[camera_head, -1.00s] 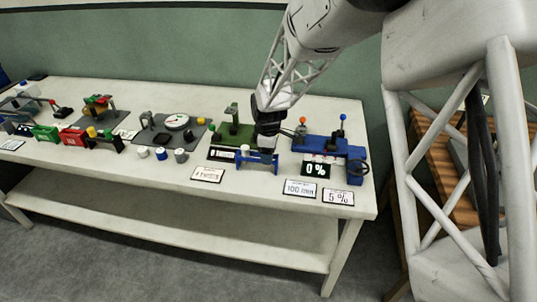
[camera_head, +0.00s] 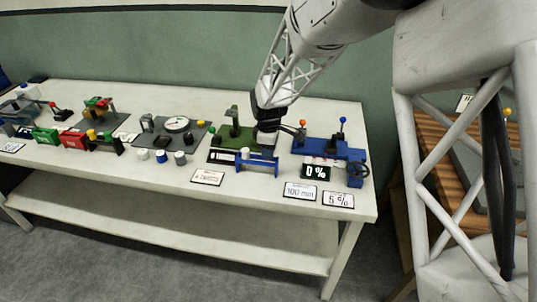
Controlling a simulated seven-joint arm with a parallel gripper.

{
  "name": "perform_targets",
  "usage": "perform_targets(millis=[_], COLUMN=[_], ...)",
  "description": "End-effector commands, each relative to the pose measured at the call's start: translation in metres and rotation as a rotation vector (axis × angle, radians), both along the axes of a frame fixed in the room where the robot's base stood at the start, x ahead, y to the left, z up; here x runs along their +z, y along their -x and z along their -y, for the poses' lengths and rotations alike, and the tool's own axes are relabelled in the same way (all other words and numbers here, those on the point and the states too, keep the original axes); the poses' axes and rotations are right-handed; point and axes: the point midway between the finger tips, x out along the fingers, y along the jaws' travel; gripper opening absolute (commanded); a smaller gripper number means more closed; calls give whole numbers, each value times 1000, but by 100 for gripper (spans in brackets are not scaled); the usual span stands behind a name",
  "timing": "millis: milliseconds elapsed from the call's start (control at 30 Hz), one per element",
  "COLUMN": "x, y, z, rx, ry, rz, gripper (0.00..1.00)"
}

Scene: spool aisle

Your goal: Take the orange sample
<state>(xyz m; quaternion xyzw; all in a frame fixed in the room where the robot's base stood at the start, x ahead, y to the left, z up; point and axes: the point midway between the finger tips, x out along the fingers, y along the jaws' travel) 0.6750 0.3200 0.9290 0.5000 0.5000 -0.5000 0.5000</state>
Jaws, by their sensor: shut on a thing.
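My gripper (camera_head: 268,140) points down over the small blue stand (camera_head: 257,162) at the front of the table, between the green device (camera_head: 234,133) and the blue machine (camera_head: 318,146). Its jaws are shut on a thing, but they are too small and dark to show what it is. A small white piece (camera_head: 245,153) sits on the blue stand, just left of my gripper. I cannot make out a separate orange sample; the orange ball (camera_head: 302,123) seems to be a knob on the blue machine.
A display reading 0 % (camera_head: 315,172) and a handwheel (camera_head: 357,170) are at the blue machine's front. Label cards, including one reading 100 mm (camera_head: 300,191), lie near the table edge. Small cylinders (camera_head: 161,156) and a dial device (camera_head: 178,124) stand left.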

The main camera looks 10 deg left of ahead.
Motion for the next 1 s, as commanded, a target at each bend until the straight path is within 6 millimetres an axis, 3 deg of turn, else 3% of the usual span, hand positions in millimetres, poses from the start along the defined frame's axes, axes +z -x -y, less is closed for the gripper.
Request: perform_targets(millis=[300,500,1000], x=[49,70,78], y=[0,0,0], z=[0,0,0], rx=[0,0,0], ry=[-1,0,0], rz=[2,1,0], gripper=[8,8,8])
